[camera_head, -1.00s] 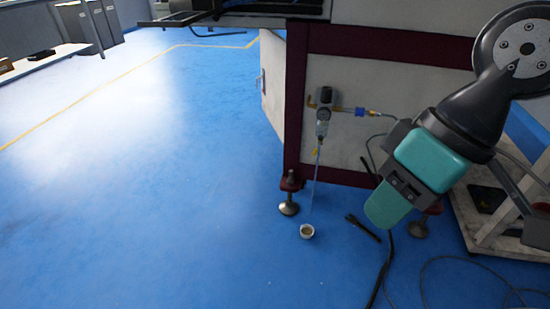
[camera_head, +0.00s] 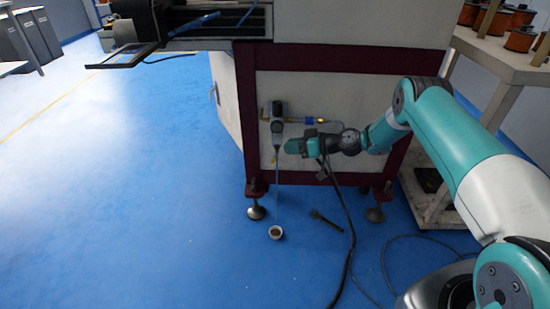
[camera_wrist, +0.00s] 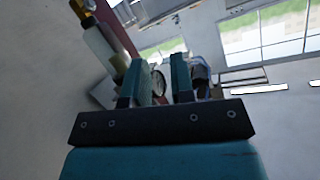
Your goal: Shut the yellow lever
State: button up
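The regulator's bowl (camera_wrist: 103,44) is left of the fingers there. I cannot make out the lever in the wrist view.
A thin tube (camera_head: 277,190) hangs from the regulator to a small cup (camera_head: 276,232) on the floor. A black cable (camera_head: 348,240) runs down near my arm. A shelf with copper spools (camera_head: 520,38) stands at right. The blue floor at left is clear.

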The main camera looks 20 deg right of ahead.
jog(key=s+d+f+m+t+h+p, duration=0.1)
jog(key=s+d+f+t, duration=0.25)
jog(key=f, duration=0.25)
jog(key=s+d+f+m+t, duration=0.2)
jog(key=d+f+t, duration=0.15)
jog(key=f, duration=0.35)
jog(key=shift+g, duration=0.5)
jog(key=b+x, duration=0.5)
jog(key=b, duration=0.1)
jog(key=b+x, duration=0.6)
jog(key=b, duration=0.1)
jog(key=b+x, duration=0.5)
jog(key=b, duration=0.2)
jog(key=shift+w+a+r, duration=0.25)
jog(key=shift+w+r, duration=0.05)
jog(key=shift+r, duration=0.1)
